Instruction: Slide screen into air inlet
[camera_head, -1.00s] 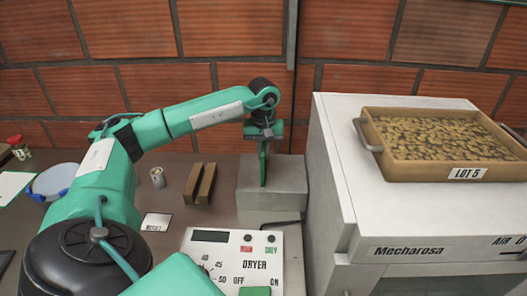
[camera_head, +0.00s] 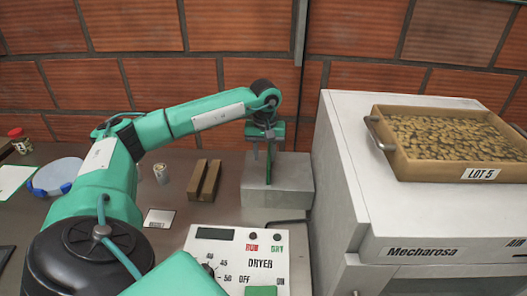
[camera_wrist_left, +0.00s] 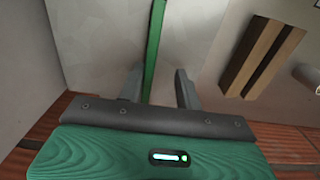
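The screen, a thin green upright panel seen edge-on (camera_head: 269,166), stands at the grey block (camera_head: 298,180) on the bench; I cannot tell how deep it sits in any slot. My left gripper (camera_head: 266,142) is over the screen's upper end, pointing down. In the left wrist view, the screen (camera_wrist_left: 156,45) runs between the two spread fingers (camera_wrist_left: 160,88). It is close to the left-hand finger, with a clear gap to the right-hand one. My right gripper is out of view.
Two wooden bars (camera_head: 204,180) lie left of the block. A dryer panel (camera_head: 238,255) is in front. The white Mecharosa machine (camera_head: 350,170) stands close on the right, bearing a wooden tray (camera_head: 440,170). A small can (camera_head: 161,174) and a card (camera_head: 159,218) are on the bench.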

